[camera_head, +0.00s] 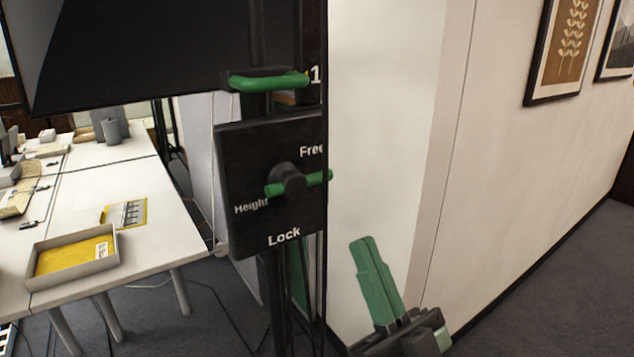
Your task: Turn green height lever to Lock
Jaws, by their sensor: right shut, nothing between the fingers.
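The green height lever (312,180) is a bar on a dark round hub at the middle of a black panel (250,225). The panel reads "Free" at the upper right, "Lock" at the bottom and "Height" at the left. The lever lies nearly level, its longer green end pointing right, below "Free". My right gripper (364,245) has green fingers and is shut and empty. It is at the lower right of the panel, apart from the lever in the picture. My left gripper is not in view.
A green handle (268,81) sits above the panel, under a large black screen (150,45). A white table (150,170) at left carries a grey tray (70,270). A white wall (540,190) with framed pictures is at right. Carpet is open at lower right.

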